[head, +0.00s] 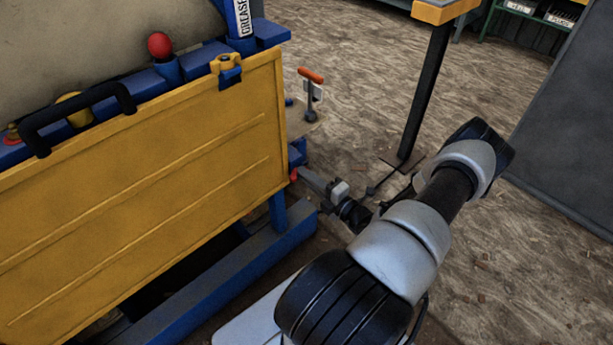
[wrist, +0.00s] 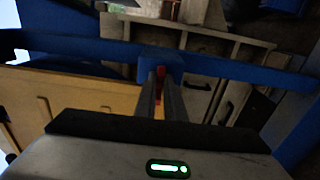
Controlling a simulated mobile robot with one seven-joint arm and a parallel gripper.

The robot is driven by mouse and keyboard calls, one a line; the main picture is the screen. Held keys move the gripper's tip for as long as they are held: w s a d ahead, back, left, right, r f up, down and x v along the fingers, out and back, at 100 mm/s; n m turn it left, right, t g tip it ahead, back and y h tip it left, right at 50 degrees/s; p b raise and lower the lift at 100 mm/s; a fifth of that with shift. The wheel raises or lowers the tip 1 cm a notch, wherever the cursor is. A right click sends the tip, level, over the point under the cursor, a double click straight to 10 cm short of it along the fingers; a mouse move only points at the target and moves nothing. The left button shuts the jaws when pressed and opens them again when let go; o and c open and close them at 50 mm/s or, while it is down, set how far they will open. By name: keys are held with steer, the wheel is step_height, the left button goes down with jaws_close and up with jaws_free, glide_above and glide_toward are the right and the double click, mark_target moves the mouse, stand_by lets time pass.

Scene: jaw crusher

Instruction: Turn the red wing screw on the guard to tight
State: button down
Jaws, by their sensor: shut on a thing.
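The yellow guard (head: 150,185) is a large panel on the blue machine frame in the head view. Its edge also shows in the wrist view (wrist: 90,98). My gripper (head: 302,174) is at the guard's lower right edge, beside the blue frame. A small bit of the red wing screw (head: 293,175) shows there. In the wrist view my gripper (wrist: 161,82) is shut on the red wing screw (wrist: 160,77), in front of a blue block. The fingers hide most of the screw, so its turn angle cannot be told.
A black handle (head: 75,115), a red knob (head: 160,45) and a yellow latch (head: 226,68) sit along the guard's top. An orange-handled lever (head: 311,76) stands behind the machine. A table leg (head: 425,95) stands behind my arm. Open floor lies to the right.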

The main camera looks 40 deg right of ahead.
stand_by(0.4)
steer(key=c, duration=1.8)
jaws_free()
steer(key=shift+c, duration=0.2)
steer(key=s+d+p, duration=0.1)
steer(key=s, duration=1.6)
steer(key=shift+s+d, duration=0.2)
steer(key=shift+s, duration=0.05)
